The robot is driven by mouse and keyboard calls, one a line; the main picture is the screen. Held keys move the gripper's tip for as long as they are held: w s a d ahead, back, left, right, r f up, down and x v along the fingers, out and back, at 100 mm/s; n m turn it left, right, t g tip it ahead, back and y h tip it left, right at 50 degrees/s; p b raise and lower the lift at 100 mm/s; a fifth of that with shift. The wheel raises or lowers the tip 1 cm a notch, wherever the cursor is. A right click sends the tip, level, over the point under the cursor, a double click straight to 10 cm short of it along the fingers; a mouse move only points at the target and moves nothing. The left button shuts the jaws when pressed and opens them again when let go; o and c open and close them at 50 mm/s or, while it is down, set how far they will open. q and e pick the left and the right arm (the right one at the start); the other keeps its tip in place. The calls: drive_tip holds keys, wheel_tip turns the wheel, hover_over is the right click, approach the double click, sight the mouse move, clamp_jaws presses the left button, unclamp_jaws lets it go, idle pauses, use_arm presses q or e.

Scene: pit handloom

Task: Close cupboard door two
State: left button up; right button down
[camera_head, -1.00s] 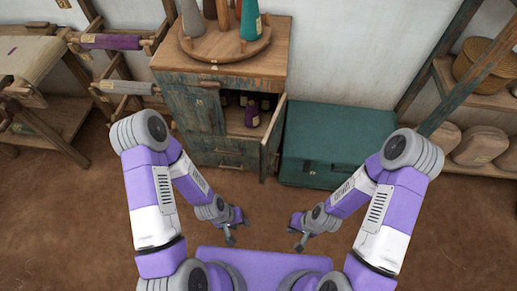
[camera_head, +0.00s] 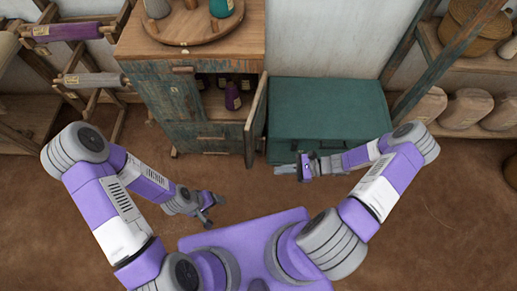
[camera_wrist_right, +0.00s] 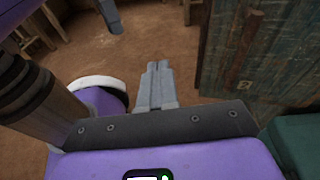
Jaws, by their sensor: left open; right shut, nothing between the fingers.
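The cupboard (camera_head: 186,75) is wood with weathered teal fronts. Its left door (camera_head: 174,97) is shut. The right-hand door (camera_head: 256,120) stands open, swung out towards me, with dark spools (camera_head: 232,97) visible inside. In the right wrist view the open door's teal outer face (camera_wrist_right: 260,60) fills the upper right, with a small tag on it. My right gripper (camera_head: 280,170) is shut and empty, pointing left, just right of and nearer me than the door's free edge; I cannot tell whether it touches. My left gripper (camera_head: 212,210) is open and empty, low before the cupboard.
A teal chest (camera_head: 328,112) stands right of the open door, behind my right gripper. A round wooden tray (camera_head: 190,30) with cones sits on the cupboard. Wooden frames with spools (camera_head: 92,80) are at left, shelves (camera_head: 470,70) at right. Brown floor before the cupboard is clear.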

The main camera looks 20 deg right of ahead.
drive_tip(key=w+d+r+m+t, duration=0.2)
drive_tip(key=w+d+m+t, duration=0.15)
drive_tip(key=d+t, duration=0.2)
drive_tip(key=b, duration=0.3)
approach(250, 147)
drive_tip(key=shift+g+y, duration=0.25)
drive_tip(key=shift+y, duration=0.05)
drive_tip(key=x, duration=0.4)
drive_tip(key=f+x, duration=0.1)
drive_tip(key=x, duration=0.1)
drive_tip(key=shift+w+d, duration=0.1)
drive_tip(key=shift+w, duration=0.25)
drive_tip(key=shift+w+a+r, duration=0.1)
drive_tip(key=shift+w+a, duration=0.05)
drive_tip(key=shift+a, duration=0.1)
drive_tip(key=shift+a, duration=0.1)
